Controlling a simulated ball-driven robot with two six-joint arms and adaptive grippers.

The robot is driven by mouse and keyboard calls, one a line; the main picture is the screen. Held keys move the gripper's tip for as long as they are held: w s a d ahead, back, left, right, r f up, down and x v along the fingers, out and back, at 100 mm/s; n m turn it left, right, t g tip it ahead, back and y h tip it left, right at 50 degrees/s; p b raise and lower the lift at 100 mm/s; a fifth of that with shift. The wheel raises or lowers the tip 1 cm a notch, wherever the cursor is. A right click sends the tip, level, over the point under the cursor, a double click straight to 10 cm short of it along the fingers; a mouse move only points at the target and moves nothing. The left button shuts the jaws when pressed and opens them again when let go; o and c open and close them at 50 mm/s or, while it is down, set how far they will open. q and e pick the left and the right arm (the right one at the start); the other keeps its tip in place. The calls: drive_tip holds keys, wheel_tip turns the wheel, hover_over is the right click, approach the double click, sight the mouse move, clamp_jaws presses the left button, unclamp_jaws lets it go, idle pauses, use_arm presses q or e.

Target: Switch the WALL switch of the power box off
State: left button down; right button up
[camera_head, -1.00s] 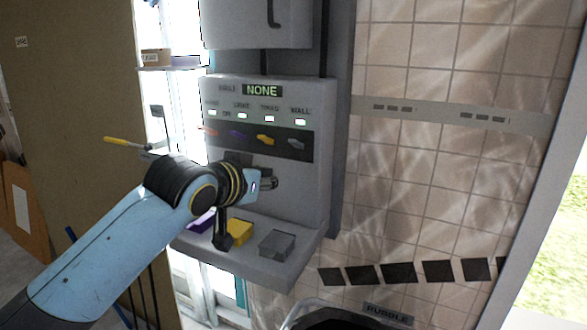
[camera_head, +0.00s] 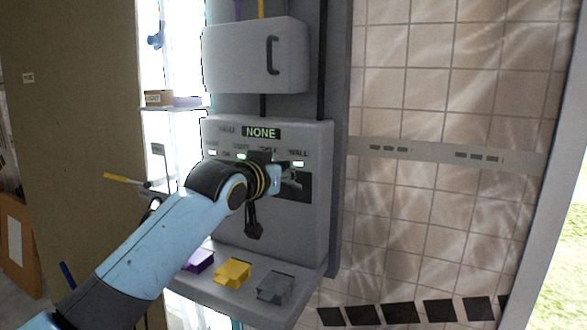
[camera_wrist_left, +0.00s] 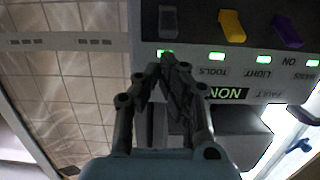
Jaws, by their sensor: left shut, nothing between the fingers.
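The grey power box (camera_head: 300,235) is on the wall in the head view, with a display reading NONE (camera_head: 261,133). The WALL lamp (camera_head: 299,164) glows green at the right end of its lamp row. The grey WALL switch (camera_wrist_left: 168,21) shows at the top of the upside-down left wrist view; in the head view my gripper hides it. My left gripper (camera_head: 294,181) is shut and empty in front of the switch panel. Its fingertips (camera_wrist_left: 167,60) are near the WALL lamp, just short of the switch; contact cannot be told. My right gripper is out of view.
The yellow switch (camera_wrist_left: 232,25) and purple switch (camera_wrist_left: 288,30) stand beside the grey one. Below are a purple block (camera_head: 199,261), a yellow block (camera_head: 232,273) and a grey block (camera_head: 274,287) on a ledge. A cabinet (camera_head: 240,55) hangs above. Tiled wall (camera_head: 430,220) lies right.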

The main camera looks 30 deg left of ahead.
sight(294, 185)
use_arm(q)
drive_tip(key=shift+w+a+f, duration=0.1)
drive_tip(key=shift+w+f, duration=0.1)
drive_tip(key=shift+w, duration=0.85)
drive_tip(key=shift+w+f, duration=0.2)
drive_tip(key=shift+w, duration=0.85)
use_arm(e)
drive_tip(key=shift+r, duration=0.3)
